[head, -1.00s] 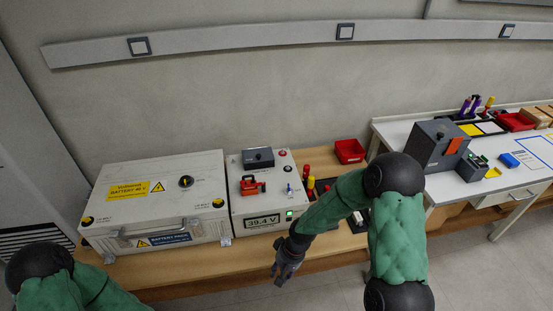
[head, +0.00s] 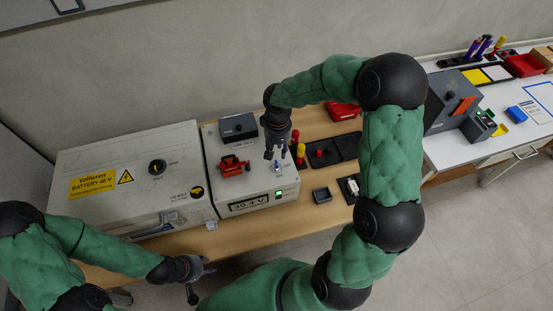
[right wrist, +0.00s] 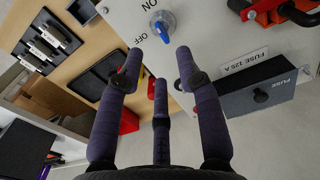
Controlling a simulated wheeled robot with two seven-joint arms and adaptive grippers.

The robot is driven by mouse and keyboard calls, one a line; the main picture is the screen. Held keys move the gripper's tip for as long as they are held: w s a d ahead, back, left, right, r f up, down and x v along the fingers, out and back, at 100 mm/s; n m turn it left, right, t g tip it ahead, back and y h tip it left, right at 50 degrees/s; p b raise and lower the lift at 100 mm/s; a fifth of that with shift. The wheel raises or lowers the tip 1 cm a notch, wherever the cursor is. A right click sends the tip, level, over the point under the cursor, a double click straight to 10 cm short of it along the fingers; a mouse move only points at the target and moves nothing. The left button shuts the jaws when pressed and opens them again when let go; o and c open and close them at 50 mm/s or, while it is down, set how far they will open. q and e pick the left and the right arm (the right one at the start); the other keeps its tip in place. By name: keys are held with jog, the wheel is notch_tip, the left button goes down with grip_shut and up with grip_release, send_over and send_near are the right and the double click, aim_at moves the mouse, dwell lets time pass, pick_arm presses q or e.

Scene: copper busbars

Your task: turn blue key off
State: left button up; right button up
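The blue key (head: 278,168) is on the top of the white box (head: 240,187) with the voltage display. In the right wrist view the blue key (right wrist: 162,24) sits between the printed words ON and OFF; I cannot tell which mark it points to. My right gripper (head: 277,150) is above the box, just behind the key. In the right wrist view its purple-grey fingers (right wrist: 160,62) are spread and empty, with the key beyond the tips, not touching. My left gripper (head: 194,285) hangs low at the table's front; its opening is unclear.
A red handle (head: 235,167) and a grey fuse box (head: 238,128) stand on the same panel. Red and yellow tools (head: 300,152) stand close to its right. A white battery case (head: 120,170) is to the left. The display reads 39.4 V.

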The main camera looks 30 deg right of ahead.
aim_at(277, 164)
notch_tip(277, 164, down, 8)
jog(key=shift+w+b, duration=0.1)
jog(key=shift+b, duration=0.95)
grip_shut()
